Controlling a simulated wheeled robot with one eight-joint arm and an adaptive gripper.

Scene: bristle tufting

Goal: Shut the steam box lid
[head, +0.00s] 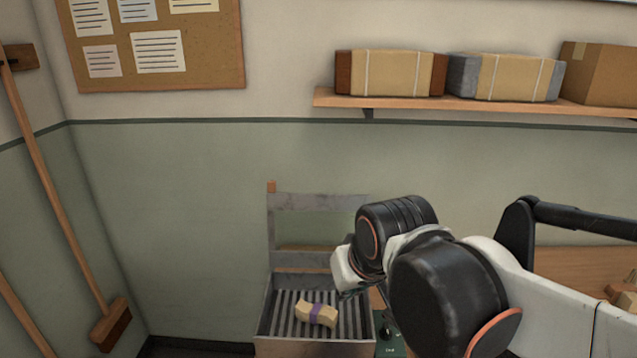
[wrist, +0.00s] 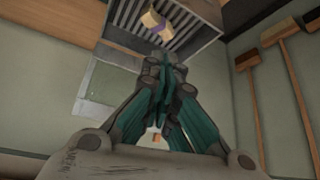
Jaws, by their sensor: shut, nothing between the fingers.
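The steam box (head: 263,318) stands low in the middle of the head view, with a slatted floor inside. It also shows at the top of the wrist view (wrist: 204,45). Its grey-framed lid (head: 320,203) stands up at the back, so the box is open. A pale block with a purple band (head: 316,313) lies on the slats. My gripper (wrist: 163,72) is shut and empty, near the lid and box. In the head view my arm hides its fingers and the lid's right part.
A wooden bench (head: 570,268) lies to the right, partly behind my arm. A green panel with dark knobs (head: 391,343) sits beside the box. A broom (head: 110,325) leans at the left wall. A shelf (head: 460,102) with wrapped packages hangs above.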

